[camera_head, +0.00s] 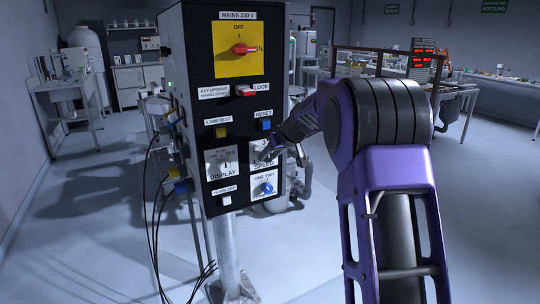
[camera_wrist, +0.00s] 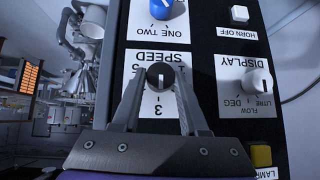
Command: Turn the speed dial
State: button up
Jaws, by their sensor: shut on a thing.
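The speed dial (camera_wrist: 160,76) is a dark round knob with a white pointer line, on a white plate marked SPEED. In the wrist view, upside down, the knob sits between the tips of my gripper (camera_wrist: 160,84), which is shut on it. A "3" shows on the plate between the fingers. In the head view my gripper (camera_head: 273,152) reaches the SPEED plate (camera_head: 261,165) on the black control panel (camera_head: 220,111) from the right. The gripper and my arm hide much of the dial there.
Close by are the white display knob (camera_wrist: 258,80), the blue one-two knob (camera_head: 266,188), the white horn-off button (camera_head: 226,200), the yellow lamp-test button (camera_head: 221,132) and the blue reset button (camera_head: 265,125). A red mains switch (camera_head: 243,49) sits above. Cables hang at the panel's left.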

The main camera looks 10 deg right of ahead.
grip_shut()
jog(key=shift+d+f+y+b, duration=0.15)
jog(key=shift+y+b, duration=0.15)
jog(key=shift+b, duration=0.1)
jog(key=m+y, duration=0.1)
jog(key=m+y+b, duration=0.1)
jog(key=shift+w+d+g+y+b, duration=0.15)
jog(key=shift+d+g+y+b, duration=0.15)
jog(key=shift+g+y, duration=0.1)
jog(key=m+y, duration=0.2)
jog(key=y, duration=0.1)
jog(key=shift+d+f+b, duration=0.1)
jog(key=shift+f+b, duration=0.1)
jog(key=shift+b, duration=0.1)
jog(key=shift+m+y, duration=0.6)
jog(key=shift+y, duration=0.5)
